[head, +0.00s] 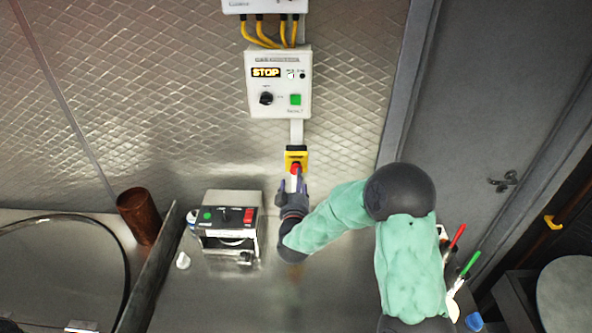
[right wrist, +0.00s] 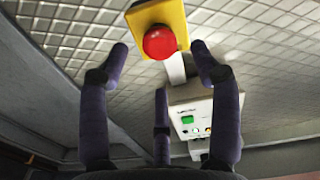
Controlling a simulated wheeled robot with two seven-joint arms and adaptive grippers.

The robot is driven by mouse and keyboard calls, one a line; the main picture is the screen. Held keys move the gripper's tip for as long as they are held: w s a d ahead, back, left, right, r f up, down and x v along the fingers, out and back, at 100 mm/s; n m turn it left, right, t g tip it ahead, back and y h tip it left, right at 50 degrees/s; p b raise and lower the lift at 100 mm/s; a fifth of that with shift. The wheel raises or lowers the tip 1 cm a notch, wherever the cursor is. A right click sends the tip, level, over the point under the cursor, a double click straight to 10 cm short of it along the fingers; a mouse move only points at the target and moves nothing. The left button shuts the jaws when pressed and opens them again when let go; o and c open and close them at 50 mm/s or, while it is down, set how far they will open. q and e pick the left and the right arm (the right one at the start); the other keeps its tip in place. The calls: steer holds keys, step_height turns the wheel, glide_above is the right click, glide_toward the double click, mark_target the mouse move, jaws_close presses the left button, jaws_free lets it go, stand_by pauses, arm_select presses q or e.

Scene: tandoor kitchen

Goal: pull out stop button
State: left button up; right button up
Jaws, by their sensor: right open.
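The stop button is a red round knob on a yellow box (head: 296,155), mounted on the quilted metal wall below a white control panel (head: 279,84). In the right wrist view the red knob (right wrist: 159,42) shows whole on its yellow plate (right wrist: 172,14). My right gripper (head: 295,188) is just below the knob in the head view and hides part of it. In the right wrist view its dark fingers (right wrist: 160,70) are spread open, with the knob ahead between the tips. No finger clearly touches the knob. My left gripper is not in view.
A small machine (head: 229,222) with green and red buttons stands on the steel counter left of my right gripper. A brown cylinder (head: 140,214) stands farther left. Utensils with red and green handles (head: 457,236) are right of my arm. A grey door (head: 490,120) is at right.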

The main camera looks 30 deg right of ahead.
steer(key=x, duration=0.6)
steer(key=shift+f, duration=0.1)
steer(key=shift+s, duration=0.1)
